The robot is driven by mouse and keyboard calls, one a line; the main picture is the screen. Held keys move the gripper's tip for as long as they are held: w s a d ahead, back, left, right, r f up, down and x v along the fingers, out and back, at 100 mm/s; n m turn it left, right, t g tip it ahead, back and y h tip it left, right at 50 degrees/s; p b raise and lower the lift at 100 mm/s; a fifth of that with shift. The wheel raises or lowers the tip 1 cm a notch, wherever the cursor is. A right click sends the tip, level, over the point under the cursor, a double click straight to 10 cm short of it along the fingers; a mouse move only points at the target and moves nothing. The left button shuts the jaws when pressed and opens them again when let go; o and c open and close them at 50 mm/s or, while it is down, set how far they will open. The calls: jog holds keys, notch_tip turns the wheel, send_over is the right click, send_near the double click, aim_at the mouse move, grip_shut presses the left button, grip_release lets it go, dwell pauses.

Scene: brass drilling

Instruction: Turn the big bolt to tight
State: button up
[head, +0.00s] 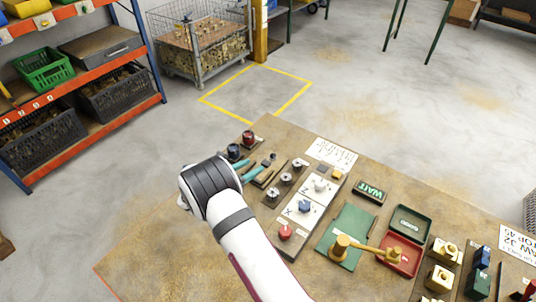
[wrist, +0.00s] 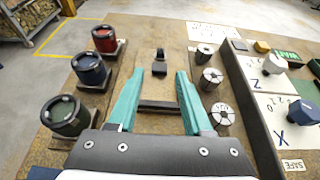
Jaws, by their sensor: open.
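My gripper (wrist: 160,78) is open, its two teal fingers apart, with nothing held between them. In the head view my gripper (head: 261,172) is over the left part of the workbench. A small dark block (wrist: 160,58) stands just beyond the fingertips. No part is clearly marked as the big bolt. A blue hexagonal head (wrist: 301,112) sits on a white card marked X, and a grey hexagonal head (wrist: 274,64) sits on the card above it. Both are right of my gripper; the blue head (head: 305,206) also shows in the head view.
Dark-blue (wrist: 89,69), red (wrist: 105,39) and green (wrist: 66,116) round pieces stand left of my fingers. Metal round pieces (wrist: 211,78) stand close on the right.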

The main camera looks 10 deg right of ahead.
aim_at(272, 155)
jog(key=x, duration=1)
jog(key=shift+w+d, duration=0.1)
jog(key=shift+d, duration=0.05)
jog(key=shift+c, duration=0.2)
grip_shut()
